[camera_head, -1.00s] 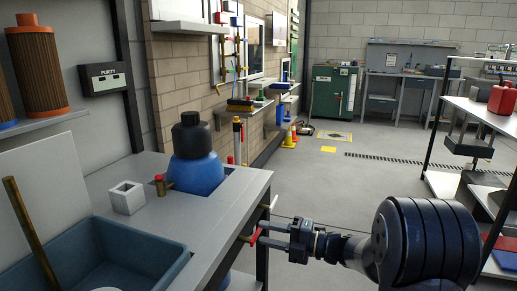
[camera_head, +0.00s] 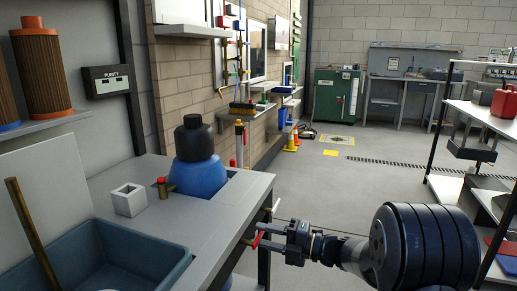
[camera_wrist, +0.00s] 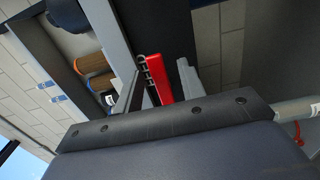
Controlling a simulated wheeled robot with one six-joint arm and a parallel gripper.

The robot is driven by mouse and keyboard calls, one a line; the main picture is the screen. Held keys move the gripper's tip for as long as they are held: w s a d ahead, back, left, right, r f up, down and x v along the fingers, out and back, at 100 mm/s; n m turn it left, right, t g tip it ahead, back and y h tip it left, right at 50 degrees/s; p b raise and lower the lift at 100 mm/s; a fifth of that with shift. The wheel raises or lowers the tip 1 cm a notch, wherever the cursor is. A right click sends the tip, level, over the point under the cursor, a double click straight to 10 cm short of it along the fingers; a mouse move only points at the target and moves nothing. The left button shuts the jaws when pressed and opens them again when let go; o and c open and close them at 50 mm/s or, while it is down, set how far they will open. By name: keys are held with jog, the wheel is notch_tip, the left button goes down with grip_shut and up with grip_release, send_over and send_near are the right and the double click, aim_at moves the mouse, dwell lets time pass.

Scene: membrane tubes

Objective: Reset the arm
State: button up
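My gripper (camera_head: 265,236) is at the right side of the workbench, in front of a valve with a red handle (camera_head: 257,240). In the wrist view the red handle (camera_wrist: 160,82) lies between the two fingers of my gripper (camera_wrist: 160,85), closer to the left one, with a gap on its right. The fingers stand apart. Whether the left finger touches the handle I cannot tell. A second pale lever (camera_head: 276,205) sticks out from the bench side just above and to the right.
The grey bench (camera_head: 225,203) carries a sink (camera_head: 110,262), a white square cup (camera_head: 129,199) and a blue tank (camera_head: 198,172) with a small red-knobbed valve (camera_head: 163,187). A shelf rack (camera_head: 455,122) stands at right. The floor between is clear.

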jog(key=p+v, duration=0.2)
jog(key=v, duration=0.8)
jog(key=b+x, duration=0.3)
jog(key=x, duration=0.8)
jog(key=shift+a+f, duration=0.1)
jog(key=shift+a, duration=0.3)
jog(key=shift+d+r+m+p, duration=0.2)
jog(key=shift+r+m+p, duration=0.1)
jog(key=shift+p, duration=0.6)
jog(key=shift+f+m+p, duration=0.65)
jog(key=shift+m+p, duration=0.4)
jog(key=shift+m, duration=0.05)
